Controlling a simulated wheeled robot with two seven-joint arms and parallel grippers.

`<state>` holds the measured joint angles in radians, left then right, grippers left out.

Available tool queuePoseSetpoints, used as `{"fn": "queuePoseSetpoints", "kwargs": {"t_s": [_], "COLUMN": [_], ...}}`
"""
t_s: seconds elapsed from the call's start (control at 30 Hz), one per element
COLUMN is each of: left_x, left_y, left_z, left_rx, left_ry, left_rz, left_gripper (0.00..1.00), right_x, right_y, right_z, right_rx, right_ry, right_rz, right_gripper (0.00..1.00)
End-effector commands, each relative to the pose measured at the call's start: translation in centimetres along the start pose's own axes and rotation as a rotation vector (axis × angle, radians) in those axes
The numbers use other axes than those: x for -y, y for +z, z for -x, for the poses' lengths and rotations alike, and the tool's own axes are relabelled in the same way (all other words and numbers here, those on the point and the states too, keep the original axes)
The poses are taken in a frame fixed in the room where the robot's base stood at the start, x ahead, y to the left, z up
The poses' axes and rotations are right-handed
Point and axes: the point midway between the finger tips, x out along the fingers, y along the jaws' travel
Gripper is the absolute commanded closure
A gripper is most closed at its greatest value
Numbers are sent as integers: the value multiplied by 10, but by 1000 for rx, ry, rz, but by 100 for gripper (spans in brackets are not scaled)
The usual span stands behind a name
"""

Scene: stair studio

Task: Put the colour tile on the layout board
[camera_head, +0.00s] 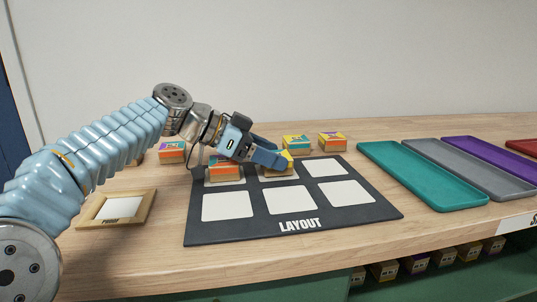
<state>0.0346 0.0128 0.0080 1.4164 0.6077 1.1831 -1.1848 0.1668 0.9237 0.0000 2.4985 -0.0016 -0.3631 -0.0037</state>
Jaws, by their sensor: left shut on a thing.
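The dark layout board (245,236) lies on the wooden table, with two rows of white squares. My left gripper (279,158) is over the back middle square, shut on a yellow colour tile (287,170). The fingers hide part of this tile. It is low over that square; I cannot tell whether it touches the board. An orange and teal tile (224,170) sits on the back left square, partly under my gripper. The back right square and the front squares are bare. My right gripper is not in view.
A small wooden frame (148,204) lies left. Teal (420,178), grey (475,170) and purple (500,156) trays lie right.

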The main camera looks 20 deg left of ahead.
Motion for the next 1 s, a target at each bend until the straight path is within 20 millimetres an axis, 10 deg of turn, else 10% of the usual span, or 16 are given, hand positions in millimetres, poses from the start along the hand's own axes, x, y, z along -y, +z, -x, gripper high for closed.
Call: {"fn": "queuePoseSetpoints", "kwargs": {"t_s": [0.23, 0.27, 0.43, 0.8, 1.0], "left_x": [0, 0, 0, 0, 1], "left_y": [3, 3, 2, -2, -2], "left_z": [-2, -2, -1, 4, 44], "left_rx": [0, 0, 0, 0, -2], "left_ry": [0, 0, 0, -1, -5], "left_rz": [-1, -1, -1, 0, -1], "left_gripper": [65, 33, 9, 9, 9], "right_x": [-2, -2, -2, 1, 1], "right_y": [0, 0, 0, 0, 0], "right_z": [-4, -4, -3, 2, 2], "right_rx": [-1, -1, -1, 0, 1], "right_ry": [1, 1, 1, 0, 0], "right_rz": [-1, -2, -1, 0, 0], "right_gripper": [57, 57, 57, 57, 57]}}
